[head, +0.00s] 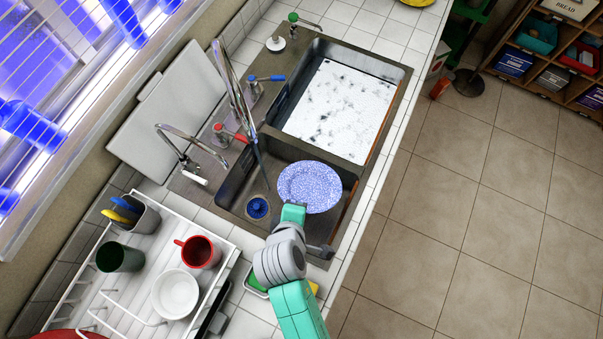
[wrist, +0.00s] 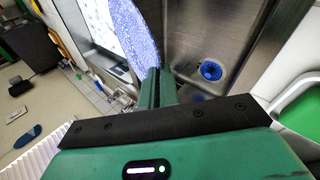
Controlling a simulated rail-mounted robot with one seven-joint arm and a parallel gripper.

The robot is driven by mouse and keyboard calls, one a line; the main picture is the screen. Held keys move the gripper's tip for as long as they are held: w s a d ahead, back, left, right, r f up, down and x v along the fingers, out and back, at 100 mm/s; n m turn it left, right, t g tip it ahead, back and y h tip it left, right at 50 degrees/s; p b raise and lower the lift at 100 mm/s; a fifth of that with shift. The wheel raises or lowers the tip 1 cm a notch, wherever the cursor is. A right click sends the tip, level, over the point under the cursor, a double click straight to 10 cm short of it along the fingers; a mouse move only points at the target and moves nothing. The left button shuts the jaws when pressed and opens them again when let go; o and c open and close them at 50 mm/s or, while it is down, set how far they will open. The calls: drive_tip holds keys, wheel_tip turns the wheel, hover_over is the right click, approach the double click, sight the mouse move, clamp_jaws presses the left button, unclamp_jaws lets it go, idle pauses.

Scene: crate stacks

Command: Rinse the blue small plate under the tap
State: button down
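The blue speckled small plate (head: 309,183) is over the near sink basin (head: 236,183) in the head view. My gripper (head: 293,212) is shut on the plate's near edge. In the wrist view the plate (wrist: 134,35) stands out from between the green fingers (wrist: 156,88), seen nearly edge-on. The tall chrome tap (head: 233,85), with a red lever (head: 229,133) and a blue lever (head: 266,78) by its base, rises behind the basins, to the left of the plate. I see no clear water stream on the plate.
The far basin holds foamy white water (head: 338,110). A blue drain strainer (head: 258,208) lies in the near basin. A smaller chrome tap (head: 180,145) stands at the left. A white dish rack (head: 120,290) holds a red mug (head: 200,252), a green cup (head: 120,258) and a white bowl (head: 176,294).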

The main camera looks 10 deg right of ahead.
drive_tip(key=w+a+b, duration=0.2)
drive_tip(key=w+a, duration=0.5)
drive_tip(key=a, duration=0.1)
drive_tip(key=shift+a, duration=0.3)
drive_tip(key=shift+d, duration=0.1)
idle(0.3)
drive_tip(key=shift+w+d, duration=0.25)
drive_tip(key=shift+w, duration=0.1)
idle(0.3)
drive_tip(key=shift+s+a+p, duration=0.3)
drive_tip(key=shift+s+p, duration=0.1)
drive_tip(key=shift+p, duration=0.2)
